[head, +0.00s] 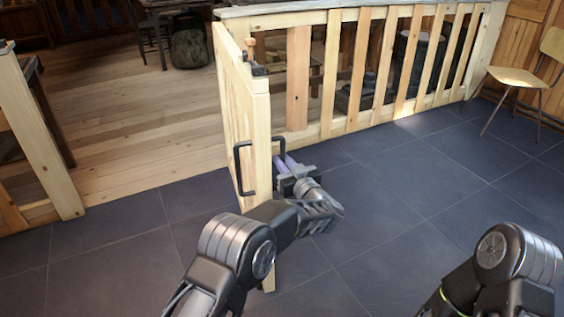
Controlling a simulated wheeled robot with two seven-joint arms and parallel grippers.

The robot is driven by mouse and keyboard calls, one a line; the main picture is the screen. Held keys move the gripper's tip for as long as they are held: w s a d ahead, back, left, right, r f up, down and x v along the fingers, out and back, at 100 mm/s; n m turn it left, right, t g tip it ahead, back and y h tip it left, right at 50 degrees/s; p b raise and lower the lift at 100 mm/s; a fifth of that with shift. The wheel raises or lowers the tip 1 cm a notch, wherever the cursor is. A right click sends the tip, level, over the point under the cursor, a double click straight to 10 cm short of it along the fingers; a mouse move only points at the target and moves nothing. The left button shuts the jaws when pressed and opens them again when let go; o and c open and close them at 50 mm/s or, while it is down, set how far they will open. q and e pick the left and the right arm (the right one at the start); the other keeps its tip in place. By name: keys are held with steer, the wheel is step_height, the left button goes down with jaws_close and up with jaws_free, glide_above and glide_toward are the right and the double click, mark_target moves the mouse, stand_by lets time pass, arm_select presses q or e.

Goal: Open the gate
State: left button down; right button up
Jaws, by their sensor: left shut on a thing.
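The wooden gate (236,110) stands swung out of the fence line toward me, seen nearly edge-on. A black bar handle (240,168) is on its left face and another black handle (280,137) is on its right face. A latch (254,66) sits near its top. My left gripper (283,164) is at the right face and shut on the right-hand handle; its fingertips are partly hidden by the gate's edge and the handle. My right arm shows at the lower right, but its gripper is out of view.
The opening between the left fence post (40,140) and the gate is clear, with wooden floor (120,110) beyond. A slatted fence (365,70) runs right from the gate. A chair (518,78) stands at the right.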

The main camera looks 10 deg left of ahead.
arm_select(q)
steer(key=shift+a, duration=0.15)
steer(key=c, duration=1.7)
jaws_free()
steer(key=p+v, duration=0.1)
steer(key=v, duration=0.6)
steer(key=shift+s+p, duration=0.3)
steer(key=shift+s, duration=0.05)
